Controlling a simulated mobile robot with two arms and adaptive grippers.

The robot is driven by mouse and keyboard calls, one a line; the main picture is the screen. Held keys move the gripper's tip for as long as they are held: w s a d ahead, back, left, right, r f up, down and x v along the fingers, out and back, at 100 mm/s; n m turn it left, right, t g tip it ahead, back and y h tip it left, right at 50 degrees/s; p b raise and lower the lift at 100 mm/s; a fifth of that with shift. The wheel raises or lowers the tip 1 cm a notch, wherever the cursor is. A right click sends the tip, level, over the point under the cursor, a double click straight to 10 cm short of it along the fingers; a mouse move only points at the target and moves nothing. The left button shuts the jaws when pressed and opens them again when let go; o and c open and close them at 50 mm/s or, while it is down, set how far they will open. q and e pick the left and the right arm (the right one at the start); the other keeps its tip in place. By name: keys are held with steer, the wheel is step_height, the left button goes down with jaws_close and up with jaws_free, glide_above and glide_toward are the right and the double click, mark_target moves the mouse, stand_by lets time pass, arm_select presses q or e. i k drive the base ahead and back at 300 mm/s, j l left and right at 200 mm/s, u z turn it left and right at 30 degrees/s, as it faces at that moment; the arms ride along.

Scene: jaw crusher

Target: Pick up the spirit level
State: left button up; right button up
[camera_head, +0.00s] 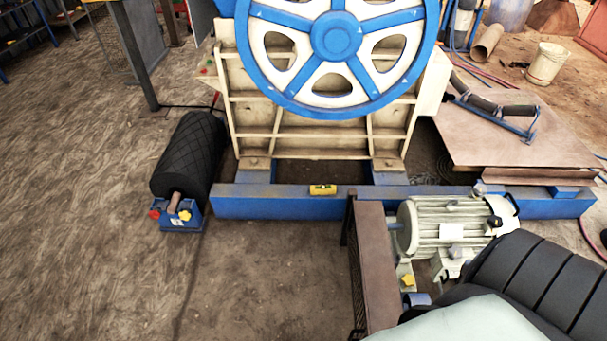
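The spirit level (322,189) is a small yellow block with dark markings. It rests on top of the blue base beam (265,205), just in front of the cream crusher body and near the middle of the view. Its front and top are unobstructed. Neither of my grippers shows in this view, so their distance from the level cannot be told.
A crusher with a big blue flywheel (336,37) stands behind the beam. A motor (445,226) and a brown guard (374,265) stand at front right. A black roller (190,152) lies left of the beam. The floor (265,280) before the level is clear.

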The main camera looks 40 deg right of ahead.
mark_target(321, 190)
steer(key=i+j+z, duration=0.15)
steer(key=i+z, duration=0.35)
steer(key=i+j+z, duration=0.3)
steer(key=i+z, duration=0.2)
